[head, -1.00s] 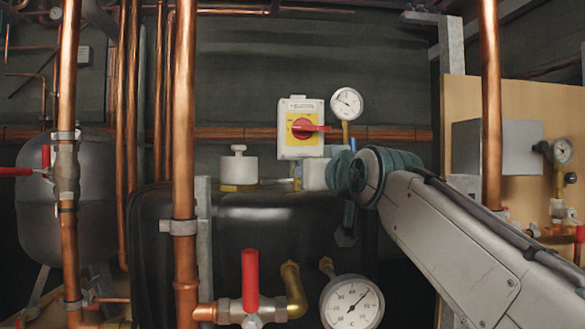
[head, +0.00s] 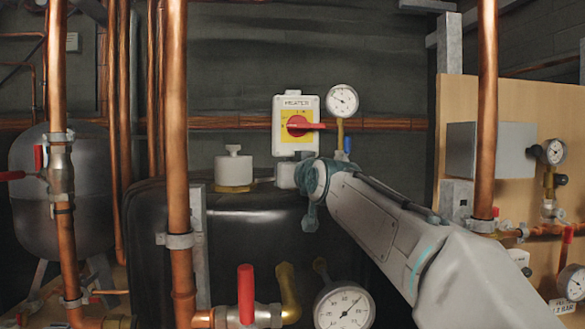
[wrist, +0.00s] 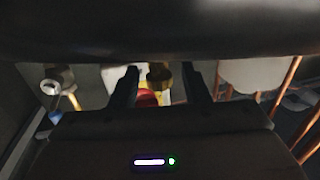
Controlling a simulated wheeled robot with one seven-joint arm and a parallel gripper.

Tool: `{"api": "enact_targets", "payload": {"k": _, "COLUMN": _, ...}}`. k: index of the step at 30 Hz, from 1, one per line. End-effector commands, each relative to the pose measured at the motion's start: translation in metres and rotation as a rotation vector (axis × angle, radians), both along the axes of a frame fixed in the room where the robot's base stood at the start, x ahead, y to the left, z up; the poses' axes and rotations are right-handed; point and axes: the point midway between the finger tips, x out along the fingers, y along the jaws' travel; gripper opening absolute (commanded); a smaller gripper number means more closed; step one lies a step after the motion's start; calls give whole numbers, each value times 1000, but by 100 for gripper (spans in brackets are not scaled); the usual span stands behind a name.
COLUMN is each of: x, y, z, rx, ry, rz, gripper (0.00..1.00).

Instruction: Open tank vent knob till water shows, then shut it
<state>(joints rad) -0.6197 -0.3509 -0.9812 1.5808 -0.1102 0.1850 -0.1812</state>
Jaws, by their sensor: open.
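The black tank (head: 250,235) stands in the middle of the head view. A white cylinder with a small knob-like top (head: 234,170) sits on it over a brass base. I cannot tell for sure which part is the vent knob. My gripper shows in the wrist view (wrist: 160,75), open, with a dark brass piece (wrist: 160,77) visible between its fingers; contact cannot be told. No water is visible.
The heater switch (head: 296,126) with a red handle and a gauge (head: 342,100) stand behind my wrist. Upright copper pipes (head: 177,130) and (head: 487,110) flank the area. A red-handled valve (head: 245,295) and a dial thermometer (head: 345,306) are low in front.

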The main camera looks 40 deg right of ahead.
Motion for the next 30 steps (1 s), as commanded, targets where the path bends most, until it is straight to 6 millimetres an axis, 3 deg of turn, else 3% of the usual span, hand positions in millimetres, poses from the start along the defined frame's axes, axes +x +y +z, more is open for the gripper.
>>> {"api": "enact_targets", "payload": {"k": 8, "x": 0, "y": 0, "z": 0, "rx": 0, "ry": 0, "rz": -1, "gripper": 42}}
{"api": "enact_targets", "payload": {"k": 12, "x": 0, "y": -1, "z": 0, "rx": 0, "ry": 0, "rz": -1, "gripper": 3}}
{"api": "enact_targets", "payload": {"k": 13, "x": 0, "y": 0, "z": 0, "rx": 0, "ry": 0, "rz": 0, "gripper": 0}}
{"api": "enact_targets", "payload": {"k": 30, "x": 0, "y": 0, "z": 1, "rx": 3, "ry": -2, "rz": 85, "gripper": 0}}
